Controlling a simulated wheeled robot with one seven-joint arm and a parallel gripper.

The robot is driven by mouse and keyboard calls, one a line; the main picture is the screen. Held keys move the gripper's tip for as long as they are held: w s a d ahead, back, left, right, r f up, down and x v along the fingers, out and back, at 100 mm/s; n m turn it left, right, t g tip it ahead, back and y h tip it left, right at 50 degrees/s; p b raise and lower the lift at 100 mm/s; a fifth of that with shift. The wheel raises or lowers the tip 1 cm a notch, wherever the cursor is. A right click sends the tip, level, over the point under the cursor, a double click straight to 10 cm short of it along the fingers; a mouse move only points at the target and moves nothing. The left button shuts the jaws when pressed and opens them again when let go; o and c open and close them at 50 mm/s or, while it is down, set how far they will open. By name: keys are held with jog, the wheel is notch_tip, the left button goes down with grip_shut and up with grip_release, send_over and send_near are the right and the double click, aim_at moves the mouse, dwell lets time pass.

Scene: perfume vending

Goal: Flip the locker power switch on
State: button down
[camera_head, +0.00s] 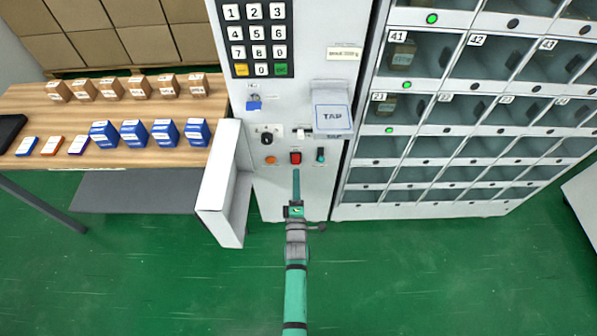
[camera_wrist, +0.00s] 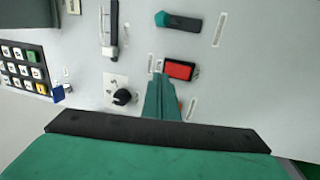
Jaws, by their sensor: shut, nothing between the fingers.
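The locker's grey control panel (camera_head: 280,195) carries a red rocker switch (camera_head: 296,158) in a dark frame; it also shows in the wrist view (camera_wrist: 180,69). Right of it is a teal switch (camera_head: 320,155), also in the wrist view (camera_wrist: 178,21). The small labels are unreadable, so I cannot tell from them which is the power switch. My gripper (camera_head: 296,172) is shut and empty, its fingertips just below the red switch. In the wrist view the fingertips (camera_wrist: 160,80) are close beside the red switch; I cannot tell whether they touch. The switch's on or off position is unclear.
An orange button (camera_head: 271,160) and black knob (camera_head: 267,138) are left of the red switch. Above are a keypad (camera_head: 258,40) and TAP reader (camera_head: 332,115). Locker compartments (camera_head: 410,145) stand right. Green floor is clear.

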jog(key=s+r, duration=0.1)
jog(key=s, duration=0.7)
jog(key=shift+a+r, duration=0.15)
jog(key=shift+r, duration=0.05)
jog(key=shift+s, duration=0.1)
jog(key=s+r+m+g, duration=0.2)
jog(key=s+m, duration=0.8)
jog(key=s, duration=1.2)
jog(key=s+r+m+g, duration=0.2)
jog(key=s+r+m, duration=0.6)
jog(key=s, duration=0.5)
jog(key=shift+s+d+r+g, duration=0.3)
jog(key=shift+d+r, duration=0.1)
jog(key=shift+r, duration=0.5)
